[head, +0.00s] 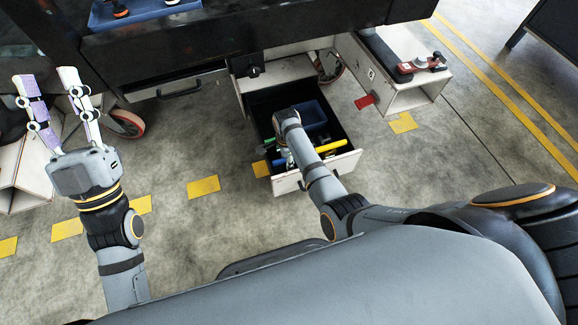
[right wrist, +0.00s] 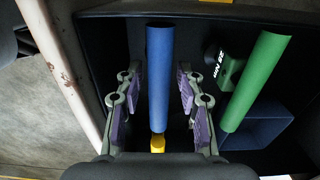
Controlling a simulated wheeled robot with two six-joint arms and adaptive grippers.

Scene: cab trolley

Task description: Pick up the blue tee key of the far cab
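The blue tee key (right wrist: 159,70) shows in the right wrist view as a blue bar in an open dark drawer (head: 258,105). My right gripper (right wrist: 156,92) is open, with one finger on each side of the blue bar. Gaps show between bar and both fingers. In the head view my right wrist reaches down into the drawer and hides its fingers and most of the blue key. A small yellow piece (right wrist: 157,145) shows at the bar's lower end. My left gripper (head: 52,78) is open and empty, raised at the left, away from the drawer.
A green bar (right wrist: 257,80) lies right of the blue one, beside a dark green tool marked "MN 32" or similar and a blue bin (head: 313,113). A yellow bar (head: 331,146) lies near the drawer front. The pale drawer wall (right wrist: 65,70) is close at left.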

